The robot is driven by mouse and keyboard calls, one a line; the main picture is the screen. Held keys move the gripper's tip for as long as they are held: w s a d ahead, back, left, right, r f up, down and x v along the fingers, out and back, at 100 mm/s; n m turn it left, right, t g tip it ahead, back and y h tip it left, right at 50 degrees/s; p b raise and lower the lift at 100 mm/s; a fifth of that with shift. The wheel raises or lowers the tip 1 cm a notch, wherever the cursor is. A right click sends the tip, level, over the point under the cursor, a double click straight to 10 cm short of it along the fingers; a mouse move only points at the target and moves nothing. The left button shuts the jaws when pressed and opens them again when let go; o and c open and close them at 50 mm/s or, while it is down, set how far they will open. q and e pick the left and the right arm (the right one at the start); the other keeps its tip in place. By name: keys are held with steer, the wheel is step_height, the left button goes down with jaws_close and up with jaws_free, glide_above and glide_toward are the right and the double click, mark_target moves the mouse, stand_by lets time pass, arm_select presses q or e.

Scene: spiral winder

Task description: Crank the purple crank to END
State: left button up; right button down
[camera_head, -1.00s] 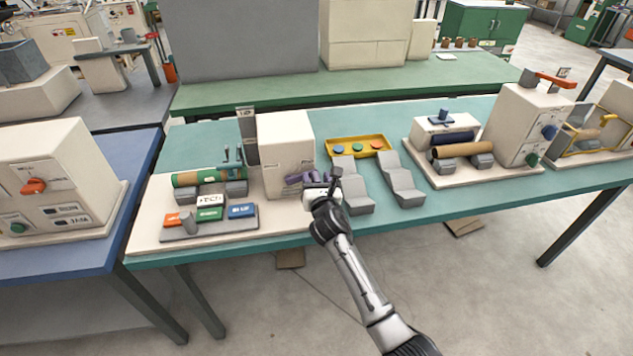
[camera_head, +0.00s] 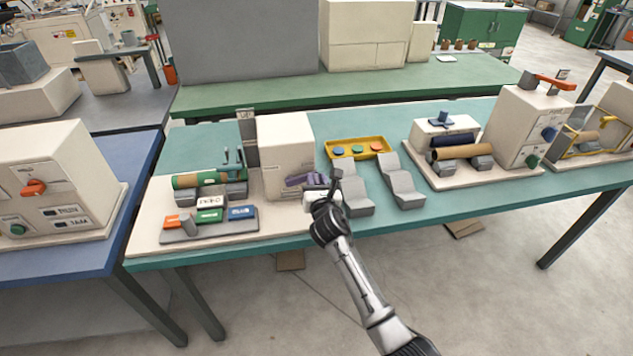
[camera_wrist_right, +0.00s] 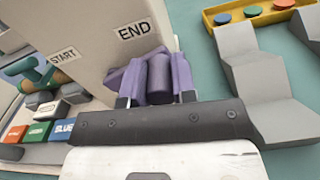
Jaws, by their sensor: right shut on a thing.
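The END label (camera_wrist_right: 134,31) is on the box face just above the crank. The START label (camera_wrist_right: 62,57) is to the left, near the box's other edge. My right gripper (camera_head: 322,192) hides part of the crank in the head view. My left gripper is not in view.
A green and brown roll (camera_head: 210,178) lies on grey rests left of the box. Orange, green and blue buttons (camera_head: 210,216) stand in front of it. Grey stepped blocks (camera_head: 402,183) and a yellow tray (camera_head: 358,147) are to the right. The teal table's front edge is close below my gripper.

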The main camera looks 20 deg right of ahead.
steer(key=shift+r+n+p, duration=0.4)
steer(key=shift+p, duration=0.35)
steer(key=shift+a+n+p, duration=0.1)
steer(key=shift+n+p, duration=0.2)
steer(key=shift+p, duration=0.15)
steer(key=c, duration=0.9)
jaws_free()
steer(key=shift+c, duration=0.2)
